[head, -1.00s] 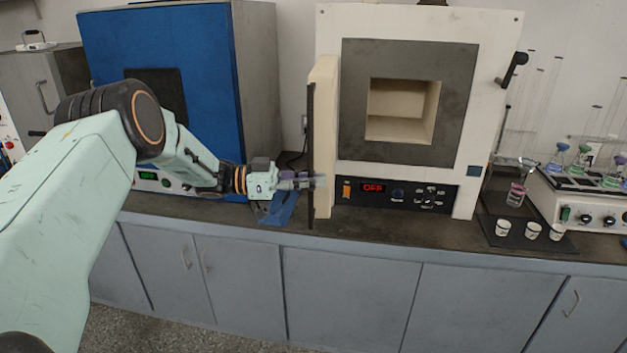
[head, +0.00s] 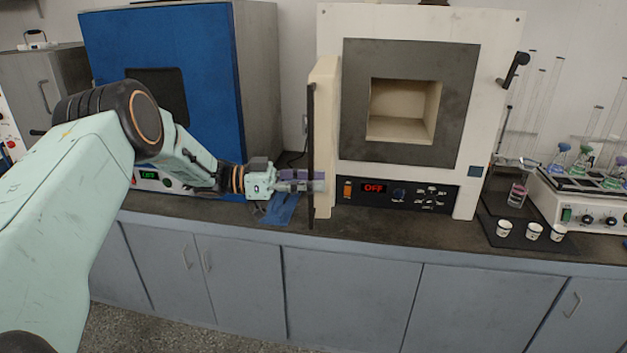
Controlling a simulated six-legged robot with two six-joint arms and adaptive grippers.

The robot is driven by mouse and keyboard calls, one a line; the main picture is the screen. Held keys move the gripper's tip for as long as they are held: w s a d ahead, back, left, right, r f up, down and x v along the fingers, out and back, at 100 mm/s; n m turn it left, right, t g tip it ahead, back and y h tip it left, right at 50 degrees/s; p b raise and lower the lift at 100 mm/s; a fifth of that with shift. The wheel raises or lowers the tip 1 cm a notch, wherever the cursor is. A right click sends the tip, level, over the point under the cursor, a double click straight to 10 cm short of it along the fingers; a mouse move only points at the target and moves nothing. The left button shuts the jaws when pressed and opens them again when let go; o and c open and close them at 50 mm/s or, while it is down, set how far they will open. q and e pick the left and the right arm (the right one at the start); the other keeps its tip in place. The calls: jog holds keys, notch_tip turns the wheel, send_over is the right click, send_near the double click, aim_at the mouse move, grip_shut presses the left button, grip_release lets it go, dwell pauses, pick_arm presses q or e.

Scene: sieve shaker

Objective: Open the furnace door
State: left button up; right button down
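The white furnace (head: 490,60) stands on the bench with its square chamber (head: 403,110) in plain sight. Its door (head: 324,140) is swung out to the left side and seen nearly edge-on, with a dark outer edge. The display below the chamber reads OFF. My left gripper (head: 316,181) is at the lower part of the door, its fingers pointing right and overlapping the door's edge in the picture. Whether the fingers touch the door, and how far apart they are, I cannot tell. My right gripper is not in view.
A blue oven (head: 165,45) stands left of the furnace, behind my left arm. A blue cloth (head: 281,207) lies on the bench under the gripper. Small cups (head: 533,231) and a hotplate with flasks (head: 590,205) are at the right. The bench front before the furnace is clear.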

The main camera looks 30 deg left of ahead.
pick_arm(q)
jog(key=v, duration=1.1)
jog(key=shift+a, duration=0.25)
jog(key=shift+s+a, duration=0.1)
jog(key=shift+s, duration=0.05)
